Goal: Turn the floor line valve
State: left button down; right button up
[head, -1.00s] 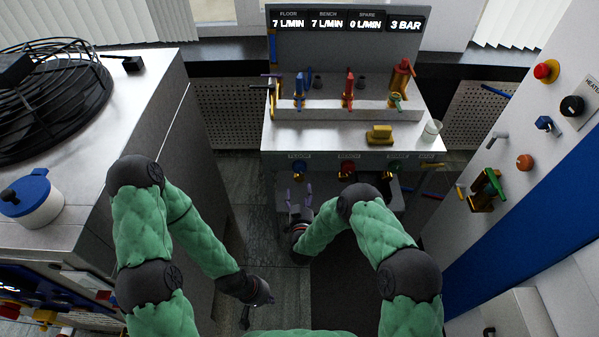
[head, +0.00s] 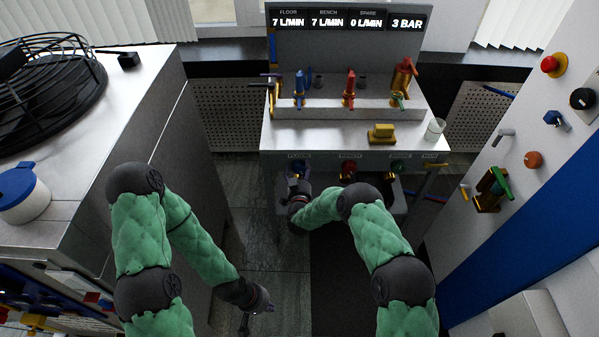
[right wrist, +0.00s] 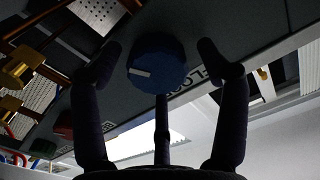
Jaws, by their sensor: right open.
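The floor line valve is a round blue knob with a white mark (right wrist: 157,62). It sits on the front of the bench under the FLOOR label, and shows in the head view (head: 299,167) as a small blue shape. My right gripper (right wrist: 160,58) is open, with one finger on each side of the knob; I cannot tell whether either touches it. In the head view the right gripper (head: 298,180) is right at the knob, partly covering it. My left gripper (head: 245,323) hangs low near the bottom edge, away from the valve; its fingers are too small to read.
A red knob (head: 348,169) and a green knob (head: 397,166) sit right of the blue one. The display (head: 345,22) reads FLOOR 7, BENCH 7, SPARE 0 L/MIN, 3 BAR. A yellow block (head: 381,133) and a white cup (head: 433,129) stand on the bench.

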jog(key=shift+w, duration=0.1)
jog(key=c, duration=1.1)
jog(key=shift+r, duration=0.1)
